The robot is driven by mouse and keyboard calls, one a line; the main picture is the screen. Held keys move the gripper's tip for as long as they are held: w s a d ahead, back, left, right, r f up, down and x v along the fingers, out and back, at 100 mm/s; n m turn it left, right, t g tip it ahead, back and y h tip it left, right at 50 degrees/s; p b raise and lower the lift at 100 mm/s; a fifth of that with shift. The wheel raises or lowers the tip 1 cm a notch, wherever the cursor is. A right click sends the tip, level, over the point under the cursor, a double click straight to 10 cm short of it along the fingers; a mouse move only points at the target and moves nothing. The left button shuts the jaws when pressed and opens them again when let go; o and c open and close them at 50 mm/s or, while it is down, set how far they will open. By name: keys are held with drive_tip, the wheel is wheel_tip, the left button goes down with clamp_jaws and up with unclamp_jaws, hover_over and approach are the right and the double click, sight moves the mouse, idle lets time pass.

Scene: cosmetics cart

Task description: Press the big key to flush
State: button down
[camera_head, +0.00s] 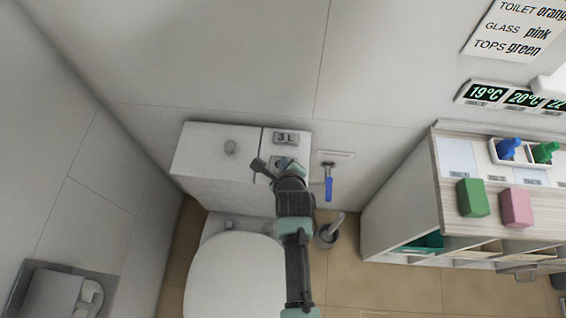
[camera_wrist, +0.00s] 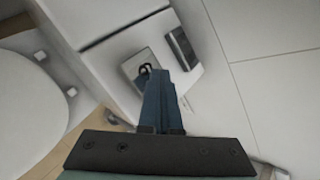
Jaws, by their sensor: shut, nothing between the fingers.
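The white toilet cistern (camera_head: 205,165) stands against the wall, with the toilet bowl and lid (camera_head: 230,275) in front of it. On the right part of its top is a grey plate marked "3 L" (camera_head: 286,138), which shows dark in the wrist view (camera_wrist: 182,45). In front of that plate is a squarish grey key plate (camera_head: 276,160), also in the wrist view (camera_wrist: 135,62). My gripper (camera_head: 288,164) is shut and empty, its fingertips (camera_wrist: 148,72) over the key plate, partly hiding it. I cannot tell whether they touch it.
A blue-handled tool (camera_head: 328,186) hangs on the wall at right, above a toilet brush holder (camera_head: 327,235). A shelf unit (camera_head: 400,200) with coloured blocks and bottles stands farther right.

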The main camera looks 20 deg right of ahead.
drive_tip(key=shift+f+b, duration=0.55)
drive_tip(key=shift+f, duration=0.25)
idle(0.6)
drive_tip(key=shift+r+p, duration=1.3)
drive_tip(key=shift+r, duration=0.05)
wheel_tip(320, 180, up, 5)
drive_tip(key=p, duration=0.5)
drive_tip(key=shift+r, duration=0.15)
